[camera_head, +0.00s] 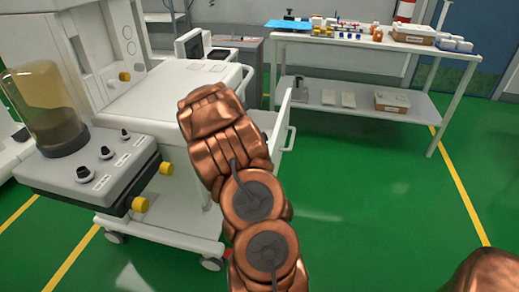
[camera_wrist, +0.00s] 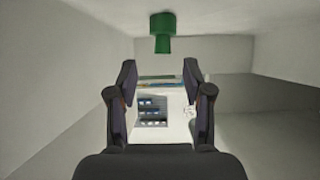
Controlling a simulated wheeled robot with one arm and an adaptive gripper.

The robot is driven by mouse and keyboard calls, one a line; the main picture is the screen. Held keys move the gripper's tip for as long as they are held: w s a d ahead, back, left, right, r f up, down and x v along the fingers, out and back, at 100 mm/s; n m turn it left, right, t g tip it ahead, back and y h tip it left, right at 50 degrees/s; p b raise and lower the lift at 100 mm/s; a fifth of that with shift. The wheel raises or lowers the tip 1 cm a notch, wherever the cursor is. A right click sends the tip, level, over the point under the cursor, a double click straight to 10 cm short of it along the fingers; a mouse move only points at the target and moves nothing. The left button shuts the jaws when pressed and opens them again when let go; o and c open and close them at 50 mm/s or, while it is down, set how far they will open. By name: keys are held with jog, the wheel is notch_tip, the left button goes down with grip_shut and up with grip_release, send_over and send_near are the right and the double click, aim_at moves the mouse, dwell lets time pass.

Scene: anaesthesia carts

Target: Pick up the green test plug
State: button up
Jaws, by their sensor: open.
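The green test plug (camera_wrist: 162,32) shows at the top middle of the wrist view, with a wide part above a narrower one. It is against a pale grey wall, inside what looks like a light-walled compartment. My gripper (camera_wrist: 160,74) is open, its two dark fingers apart with nothing held between them. The plug appears beyond the fingertips and roughly centred between them, apart from both. In the head view my arm hides the gripper, and I cannot see the plug there.
A white anaesthesia cart (camera_head: 150,95) stands at left, with an open drawer (camera_head: 284,122) beside my arm. In the wrist view a pale panel with small blue and white items (camera_wrist: 155,110) lies between the fingers. A loaded white table (camera_head: 365,45) stands behind. Green floor (camera_head: 370,200) is clear at right.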

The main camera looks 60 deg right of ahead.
jog(key=shift+x, duration=2.15)
jog(key=shift+w+a, duration=0.15)
grip_shut()
